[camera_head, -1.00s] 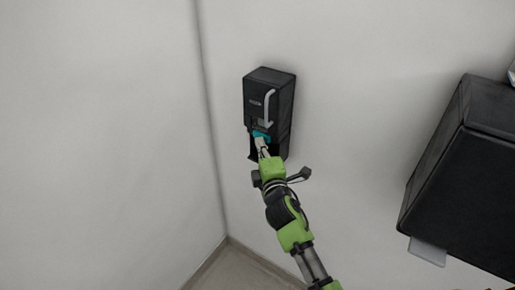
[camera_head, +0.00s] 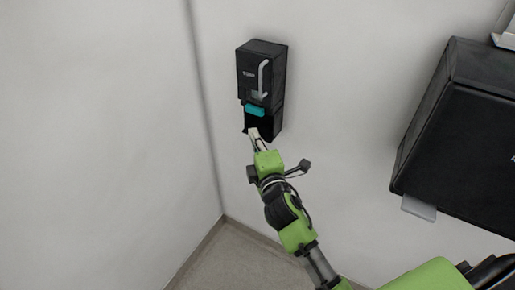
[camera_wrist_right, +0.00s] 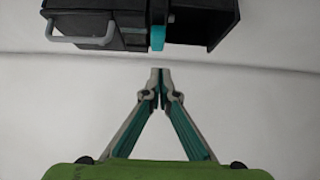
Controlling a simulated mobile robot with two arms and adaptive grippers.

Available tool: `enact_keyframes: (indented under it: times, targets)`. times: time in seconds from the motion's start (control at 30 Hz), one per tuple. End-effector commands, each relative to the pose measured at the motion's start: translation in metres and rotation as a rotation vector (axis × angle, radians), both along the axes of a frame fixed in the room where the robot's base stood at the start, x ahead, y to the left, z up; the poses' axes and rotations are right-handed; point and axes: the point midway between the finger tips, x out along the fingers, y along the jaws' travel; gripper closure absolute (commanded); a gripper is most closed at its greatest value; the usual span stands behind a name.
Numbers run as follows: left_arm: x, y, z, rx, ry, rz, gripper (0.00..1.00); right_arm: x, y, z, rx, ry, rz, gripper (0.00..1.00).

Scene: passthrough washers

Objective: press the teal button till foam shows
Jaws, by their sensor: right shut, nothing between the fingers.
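A black soap dispenser (camera_head: 262,68) is fixed on the wall near the corner, with a grey handle on its front. Its teal button (camera_head: 254,110) sits low on the front and is fully in view. My right gripper (camera_head: 253,132) is shut and empty, with its tips just below the button in the head view. In the right wrist view the teal button (camera_wrist_right: 158,32) is ahead of the shut fingertips (camera_wrist_right: 160,72), with a gap between them. No foam shows. My left gripper is not in view.
A larger black box (camera_head: 465,140) with a pale tab (camera_head: 419,208) below it hangs on the wall at the right. A pale object (camera_head: 506,32) is cut off at the upper right. The white wall between the boxes is clear.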

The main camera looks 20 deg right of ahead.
Motion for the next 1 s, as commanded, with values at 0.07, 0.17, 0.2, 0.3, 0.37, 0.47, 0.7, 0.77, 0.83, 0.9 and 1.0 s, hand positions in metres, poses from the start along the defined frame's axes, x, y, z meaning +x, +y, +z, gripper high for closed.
enact_keyframes:
  times: [0.07, 0.17, 0.2, 0.3, 0.37, 0.47, 0.7, 0.77, 0.83, 0.9, 1.0]
  targets:
    - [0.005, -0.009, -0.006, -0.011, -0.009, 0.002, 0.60, -0.014, 0.002, -0.003, 0.001, 0.000, 0.001, 1.00]
    - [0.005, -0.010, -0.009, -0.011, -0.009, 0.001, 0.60, -0.027, 0.004, -0.003, 0.000, 0.001, 0.001, 1.00]
    - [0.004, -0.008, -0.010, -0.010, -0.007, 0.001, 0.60, -0.031, 0.004, -0.002, 0.000, 0.000, 0.002, 1.00]
    - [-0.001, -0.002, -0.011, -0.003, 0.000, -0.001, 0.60, -0.037, 0.005, -0.001, 0.000, 0.000, 0.001, 1.00]
    - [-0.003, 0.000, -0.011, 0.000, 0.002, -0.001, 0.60, -0.038, 0.005, 0.000, 0.000, 0.000, 0.001, 1.00]
    - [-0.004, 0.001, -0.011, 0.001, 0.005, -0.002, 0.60, -0.039, 0.005, 0.000, 0.000, 0.001, 0.001, 1.00]
    - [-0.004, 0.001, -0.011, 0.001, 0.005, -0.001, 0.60, -0.039, 0.005, 0.000, 0.000, 0.000, 0.001, 1.00]
    - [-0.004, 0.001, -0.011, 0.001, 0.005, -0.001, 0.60, -0.038, 0.005, 0.000, 0.001, 0.000, 0.001, 1.00]
    - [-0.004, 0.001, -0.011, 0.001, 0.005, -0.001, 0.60, -0.038, 0.005, 0.000, 0.001, 0.000, 0.001, 1.00]
    - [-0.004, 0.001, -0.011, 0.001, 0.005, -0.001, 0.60, -0.038, 0.005, 0.000, 0.001, 0.000, 0.001, 1.00]
    - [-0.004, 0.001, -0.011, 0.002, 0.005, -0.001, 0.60, -0.038, 0.005, 0.000, 0.001, 0.000, 0.001, 1.00]
